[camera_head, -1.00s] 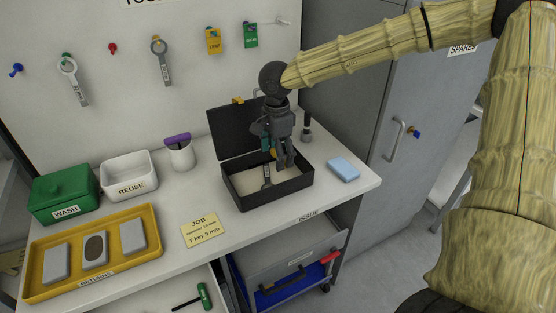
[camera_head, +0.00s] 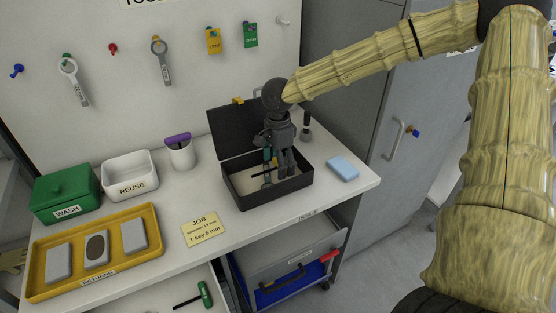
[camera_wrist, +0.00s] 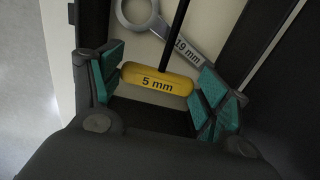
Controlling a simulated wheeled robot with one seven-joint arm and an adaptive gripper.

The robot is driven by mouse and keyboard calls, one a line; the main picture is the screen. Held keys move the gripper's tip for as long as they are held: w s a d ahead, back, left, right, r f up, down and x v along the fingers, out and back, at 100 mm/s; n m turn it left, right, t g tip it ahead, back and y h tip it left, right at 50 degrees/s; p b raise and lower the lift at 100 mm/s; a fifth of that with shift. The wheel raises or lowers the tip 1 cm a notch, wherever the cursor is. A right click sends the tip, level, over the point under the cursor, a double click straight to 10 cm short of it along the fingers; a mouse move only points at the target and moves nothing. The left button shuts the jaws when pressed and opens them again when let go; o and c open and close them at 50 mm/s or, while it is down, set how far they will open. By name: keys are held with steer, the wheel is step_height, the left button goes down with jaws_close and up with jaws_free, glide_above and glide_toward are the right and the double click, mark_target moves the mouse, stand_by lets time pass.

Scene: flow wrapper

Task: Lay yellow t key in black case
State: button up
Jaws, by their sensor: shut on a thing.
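The yellow T key (camera_wrist: 150,79), marked 5 mm, lies crosswise between the teal pads of my gripper (camera_wrist: 162,90) in the wrist view. Its dark shaft points away from the gripper. My gripper (camera_head: 277,168) is shut on the handle, low inside the open black case (camera_head: 272,196). In the head view the fingers hide the yellow handle. A grey spanner marked 19 mm (camera_wrist: 186,47) lies on the case's pale floor, beyond the handle and partly behind the shaft. I cannot tell whether the key touches the floor.
The case lid (camera_head: 232,132) stands open behind. A light blue block (camera_head: 343,168) lies right of the case, and a dark-handled tool (camera_head: 306,126) stands behind it. A job card (camera_head: 203,229) and yellow returns tray (camera_head: 152,222) are to the left.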

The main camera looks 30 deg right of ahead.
steer(key=shift+f, duration=0.2)
steer(key=o, duration=1)
steer(key=shift+o, duration=0.2)
steer(key=shift+r, duration=0.1)
steer(key=shift+r+b, duration=0.4)
steer(key=shift+b, duration=0.05)
step_height(320, 180, up, 12)
steer(key=shift+r, duration=0.15)
